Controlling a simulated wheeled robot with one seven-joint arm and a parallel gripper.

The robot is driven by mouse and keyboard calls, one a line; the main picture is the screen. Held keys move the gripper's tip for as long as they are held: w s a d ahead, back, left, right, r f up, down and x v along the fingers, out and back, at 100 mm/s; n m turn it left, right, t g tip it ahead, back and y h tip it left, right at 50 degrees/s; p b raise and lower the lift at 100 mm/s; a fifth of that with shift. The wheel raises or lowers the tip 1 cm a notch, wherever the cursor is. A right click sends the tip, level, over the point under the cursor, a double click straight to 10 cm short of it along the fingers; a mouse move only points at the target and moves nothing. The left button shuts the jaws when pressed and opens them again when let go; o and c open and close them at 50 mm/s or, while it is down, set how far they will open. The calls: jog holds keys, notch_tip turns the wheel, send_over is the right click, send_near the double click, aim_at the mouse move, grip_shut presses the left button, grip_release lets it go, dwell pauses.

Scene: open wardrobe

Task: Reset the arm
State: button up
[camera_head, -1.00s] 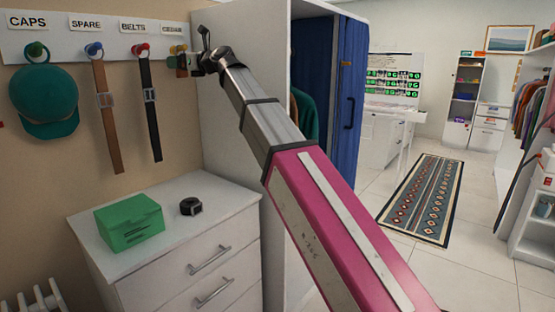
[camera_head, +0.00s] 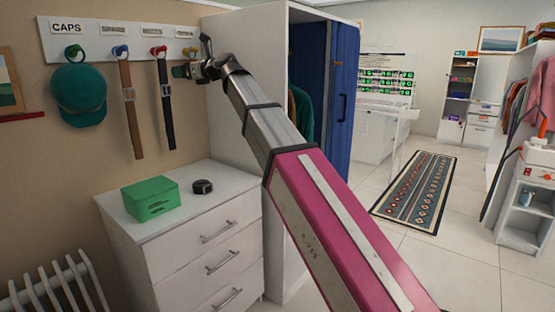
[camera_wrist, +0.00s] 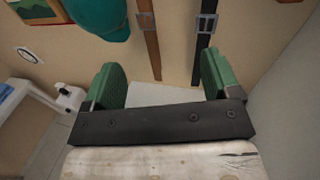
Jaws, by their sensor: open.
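My arm reaches up and left across the head view, with its end near the right end of the hook board. My gripper (camera_head: 190,71) is small there and partly hidden by my own wrist. In the wrist view my gripper (camera_wrist: 160,82) shows two green fingers wide apart with nothing between them. Beyond the fingers are the brown belt (camera_wrist: 150,38), the black belt (camera_wrist: 204,40) and the teal cap (camera_wrist: 102,16), all apart from the fingers.
The hook board (camera_head: 90,46) holds the cap and belts on the wall. A white dresser (camera_head: 190,240) below bears a green box (camera_head: 150,198) and a dark watch-like item (camera_head: 203,186). The open white wardrobe (camera_head: 245,110) stands close right of my gripper. A radiator (camera_head: 60,290) is at lower left.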

jog(key=w+d+f+n+g+h, duration=0.1)
jog(key=d+f+n+h, duration=0.25)
jog(key=d+f, duration=0.8)
jog(key=d+f+n+h, duration=0.3)
jog(key=d+f+n, duration=0.15)
jog(key=f, duration=1.35)
jog(key=w+d+f+n+g+h, duration=0.1)
jog(key=d+f+n+h, duration=0.2)
jog(key=d+f, duration=0.85)
jog(key=s+d+f+n+g+h, duration=0.1)
jog(key=s+d+f+n+h, duration=0.1)
jog(key=s+d+f, duration=0.4)
jog(key=s+d+f+n+g+h, duration=0.2)
jog(key=s+d+f+n, duration=0.3)
jog(key=f, duration=0.8)
jog(key=s+d+f+n+g+h, duration=0.2)
jog(key=s+d+f+n, duration=0.2)
jog(key=s+d+f, duration=0.5)
jog(key=d+f, duration=0.1)
jog(key=d, duration=0.1)
jog(key=shift+s+d+f, duration=0.15)
jog(key=shift+d+f, duration=0.05)
jog(key=shift+d, duration=0.15)
jog(key=shift+h, duration=0.25)
